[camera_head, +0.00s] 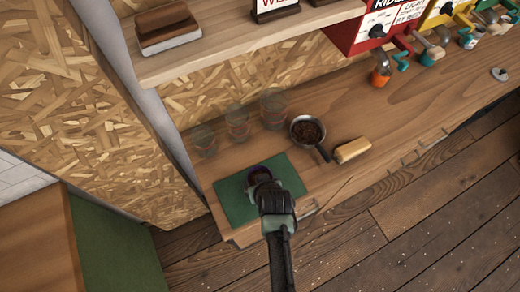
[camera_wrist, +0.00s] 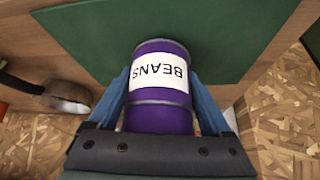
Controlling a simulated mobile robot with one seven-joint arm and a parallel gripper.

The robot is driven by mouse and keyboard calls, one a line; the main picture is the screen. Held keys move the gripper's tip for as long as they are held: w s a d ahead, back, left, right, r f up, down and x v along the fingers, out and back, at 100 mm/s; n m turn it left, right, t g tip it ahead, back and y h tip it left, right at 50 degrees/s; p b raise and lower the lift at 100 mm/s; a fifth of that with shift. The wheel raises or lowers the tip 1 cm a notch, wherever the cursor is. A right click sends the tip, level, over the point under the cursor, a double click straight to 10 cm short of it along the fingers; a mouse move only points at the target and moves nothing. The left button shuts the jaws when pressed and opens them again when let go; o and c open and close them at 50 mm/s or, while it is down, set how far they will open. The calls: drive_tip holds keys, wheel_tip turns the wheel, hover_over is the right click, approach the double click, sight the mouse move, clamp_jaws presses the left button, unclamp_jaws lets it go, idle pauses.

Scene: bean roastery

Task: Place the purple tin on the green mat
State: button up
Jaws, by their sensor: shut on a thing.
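The purple tin (camera_wrist: 160,82) has a white label reading BEANS, which appears upside down in the wrist view. My gripper (camera_wrist: 162,95) is shut on it, with one blue finger on each side. The green mat (camera_wrist: 222,30) lies beyond the tin in the wrist view. In the head view the mat (camera_head: 232,204) lies on the left end of the wooden counter, and my gripper (camera_head: 264,180) is over it. There the tin (camera_head: 258,170) is mostly hidden by my gripper, with only a dark purple rim showing. I cannot tell whether the tin touches the mat.
Several glass jars (camera_head: 237,121) stand behind the mat. A pan of beans (camera_head: 308,131) and a tan block (camera_head: 352,150) are to the right. A shelf (camera_head: 235,50) hangs above the counter's back. Colourful dispensers (camera_head: 382,25) are at the upper right.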

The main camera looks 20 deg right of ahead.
drive_tip(key=shift+f, duration=0.2)
drive_tip(key=o, duration=1.5)
drive_tip(key=shift+r, duration=0.1)
drive_tip(key=shift+r, duration=0.2)
drive_tip(key=v, duration=1.1)
drive_tip(key=shift+s+r, duration=0.2)
drive_tip(key=shift+r, duration=0.15)
